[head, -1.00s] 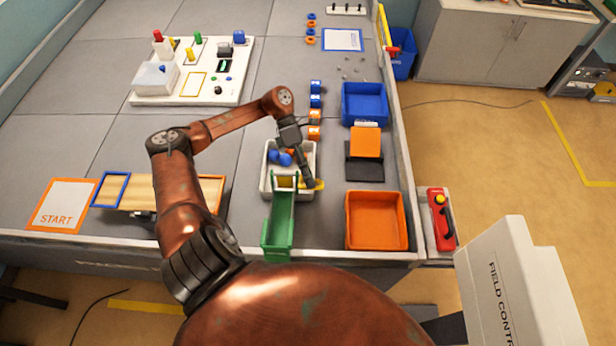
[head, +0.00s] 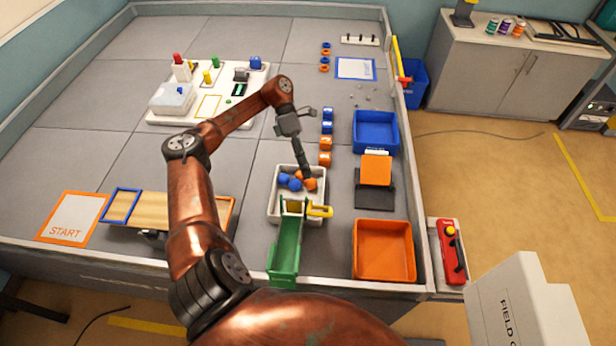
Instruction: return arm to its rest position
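My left arm (head: 190,210), copper-red, reaches up over the table, bends and comes down on the right. Its dark gripper (head: 307,174) points down over the back of a whitish tray (head: 277,206). Its fingers show as one narrow dark bar, so I cannot tell whether they are open or shut. Blue pieces (head: 290,183) and orange pieces (head: 309,184) lie in the tray, the orange ones right by the fingertips. I cannot tell whether the gripper touches them. My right gripper is not in view.
A green chute (head: 286,245) with a yellow handle (head: 320,211) stands at the tray's front. Blue (head: 376,146) and orange (head: 384,282) bins are on the right. Blue and orange blocks (head: 326,143) line up behind the tray.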

